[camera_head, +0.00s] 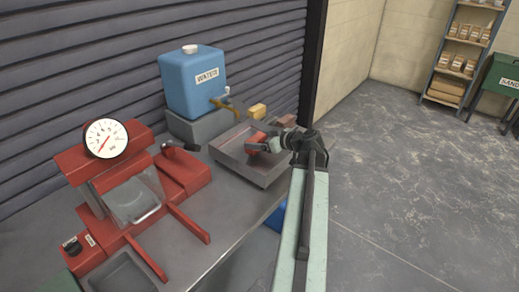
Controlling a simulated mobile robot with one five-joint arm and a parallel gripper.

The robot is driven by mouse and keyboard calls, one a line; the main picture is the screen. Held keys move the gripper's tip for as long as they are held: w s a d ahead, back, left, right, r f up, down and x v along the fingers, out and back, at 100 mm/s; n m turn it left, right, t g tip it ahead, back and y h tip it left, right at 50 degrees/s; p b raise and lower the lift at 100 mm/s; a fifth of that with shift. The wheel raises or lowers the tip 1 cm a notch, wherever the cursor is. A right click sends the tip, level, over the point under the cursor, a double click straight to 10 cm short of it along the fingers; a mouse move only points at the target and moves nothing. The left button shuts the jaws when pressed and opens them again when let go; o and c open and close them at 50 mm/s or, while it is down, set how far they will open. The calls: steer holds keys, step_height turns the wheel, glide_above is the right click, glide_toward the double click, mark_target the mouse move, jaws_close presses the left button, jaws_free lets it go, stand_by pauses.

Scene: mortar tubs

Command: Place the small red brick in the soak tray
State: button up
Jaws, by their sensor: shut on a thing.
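The small red brick (256,139) is at my gripper's tip, above or inside the grey metal soak tray (238,170). My gripper (266,145) reaches in from the right over the tray's right wall and is shut on the red brick. The fingers hide part of the brick. I cannot tell whether the brick touches the tray floor. The tray stands on the metal bench near its right end.
A blue water tank (190,88) with a brass tap stands behind the tray. A yellow block (257,110) and a reddish-brown block (287,121) lie beyond it. A red press with a gauge (105,138) fills the bench's left. Open floor (400,180) lies right.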

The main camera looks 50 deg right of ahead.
step_height(320, 180, down, 2)
steer(key=shift+f+b, duration=0.2)
steer(key=shift+b, duration=0.35)
steer(key=shift+r, duration=0.2)
steer(key=shift+f, duration=0.15)
steer(key=o, duration=1.8)
steer(key=shift+c, duration=0.2)
steer(key=shift+r+p, duration=0.3)
steer(key=shift+p, duration=0.05)
steer(key=a+p+v, duration=0.1)
steer(key=p+v, duration=0.3)
steer(key=v, duration=0.8)
steer(key=shift+d+f, duration=0.15)
steer(key=shift+d, duration=0.3)
